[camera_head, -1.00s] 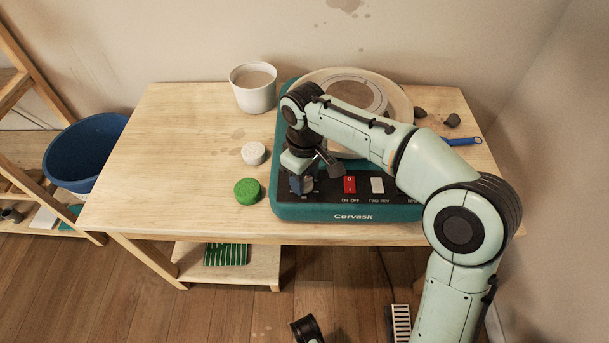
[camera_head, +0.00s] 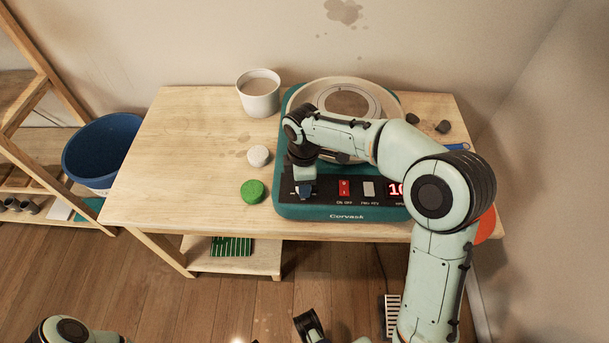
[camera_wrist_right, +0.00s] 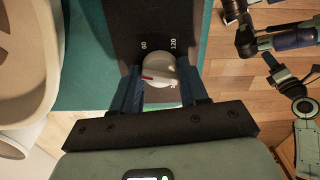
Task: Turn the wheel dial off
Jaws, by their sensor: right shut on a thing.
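The pottery wheel (camera_head: 294,211) is a teal unit with a dark front panel and a round wheel head (camera_head: 349,100). Its white dial (camera_wrist_right: 159,67) has a red pointer toward the left in the right wrist view, with 60 and 120 printed beyond it. My right gripper (camera_head: 304,190) is at the panel's left end, its blue fingers on both sides of the dial, shut on it; it also shows in the right wrist view (camera_wrist_right: 158,88). In the head view the gripper hides the dial. A red display (camera_head: 396,189) is lit, partly hidden by my arm.
A red rocker switch (camera_head: 344,188) and a pale switch (camera_head: 368,188) sit right of the dial. A green round piece (camera_head: 252,191), a white round piece (camera_head: 258,156) and a cup (camera_head: 259,97) stand left of the wheel. The table's left part (camera_head: 180,160) is clear.

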